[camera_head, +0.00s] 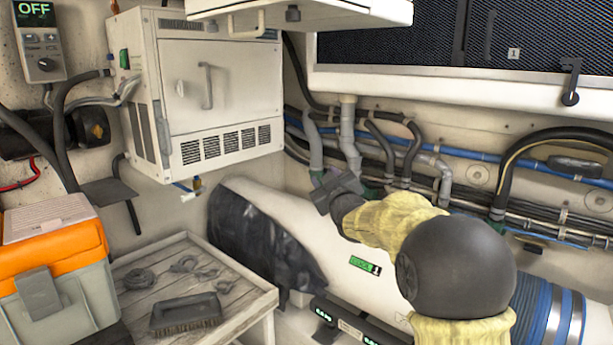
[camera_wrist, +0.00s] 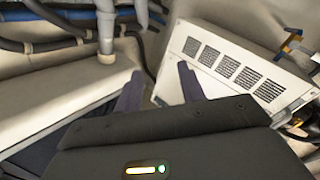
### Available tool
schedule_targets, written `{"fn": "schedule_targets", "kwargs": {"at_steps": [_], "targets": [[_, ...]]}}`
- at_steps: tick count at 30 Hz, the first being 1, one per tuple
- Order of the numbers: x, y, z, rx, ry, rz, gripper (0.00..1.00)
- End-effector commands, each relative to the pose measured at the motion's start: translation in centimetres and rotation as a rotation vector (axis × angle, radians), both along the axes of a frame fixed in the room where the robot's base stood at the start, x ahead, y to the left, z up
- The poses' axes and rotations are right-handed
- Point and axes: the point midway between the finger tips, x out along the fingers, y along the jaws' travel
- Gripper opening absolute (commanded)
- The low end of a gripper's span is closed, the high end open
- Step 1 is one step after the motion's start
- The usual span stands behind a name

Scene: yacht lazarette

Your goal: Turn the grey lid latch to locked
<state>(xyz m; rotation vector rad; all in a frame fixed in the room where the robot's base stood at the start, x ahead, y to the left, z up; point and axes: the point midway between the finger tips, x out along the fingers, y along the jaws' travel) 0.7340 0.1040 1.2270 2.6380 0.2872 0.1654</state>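A grey latch (camera_head: 38,293) sits on the front of the box with the orange lid (camera_head: 62,245), at the lower left of the head view. A separate dark latch-like handle (camera_head: 570,85) hangs on the panel frame at the upper right. I cannot tell from the pictures whether either is locked. My gripper (camera_head: 328,188) is near the middle of the head view, over the white cylinder and well away from both. In the wrist view its two fingers (camera_wrist: 159,82) stand apart with nothing between them. Neither latch shows in the wrist view.
A white vented cabinet (camera_head: 222,95) hangs at the left; its vents show in the wrist view (camera_wrist: 225,70). A wooden crate (camera_head: 262,303) holds a brush (camera_head: 186,313) and cord. Pipes and hoses line the back wall. An open white flap (camera_head: 345,14) juts out at the top.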

Motion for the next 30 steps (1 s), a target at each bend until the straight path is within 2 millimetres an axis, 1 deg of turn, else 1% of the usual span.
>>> {"fn": "schedule_targets", "kwargs": {"at_steps": [1, 2, 3, 5, 6, 8, 9, 11, 12, 14, 15, 17, 18, 20, 21, 24, 27, 30], "targets": [[-1.4, -1.2, -2.3, 0.015, 0.099, -0.028, 0.39], [-2.2, -1.9, -3.9, 0.026, 0.163, -0.044, 0.39], [-3.5, -2.7, -5.8, 0.039, 0.244, -0.067, 0.39], [-5.6, -3.9, -8.7, 0.061, 0.361, -0.102, 0.39], [-7.1, -4.6, -10.5, 0.074, 0.435, -0.126, 0.39], [-9.6, -5.6, -13.1, 0.096, 0.545, -0.161, 0.39], [-11.3, -6.2, -14.7, 0.109, 0.616, -0.185, 0.39], [-14.1, -7.1, -17.0, 0.129, 0.719, -0.222, 0.39], [-16.0, -7.6, -18.5, 0.143, 0.786, -0.246, 0.39], [-19.1, -8.3, -20.5, 0.162, 0.885, -0.283, 0.39], [-21.2, -8.7, -21.8, 0.175, 0.949, -0.308, 0.39], [-24.4, -9.3, -23.5, 0.195, 1.044, -0.346, 0.39], [-26.6, -9.5, -24.6, 0.207, 1.106, -0.371, 0.39], [-29.9, -9.9, -26.1, 0.226, 1.197, -0.409, 0.39], [-32.0, -10.1, -26.9, 0.236, 1.252, -0.434, 0.39], [-36.2, -10.4, -28.4, 0.26, 1.362, -0.481, 0.39], [-38.3, -10.4, -29.0, 0.27, 1.419, -0.506, 0.39], [-38.9, -10.4, -29.2, 0.272, 1.433, -0.513, 0.39]]}}
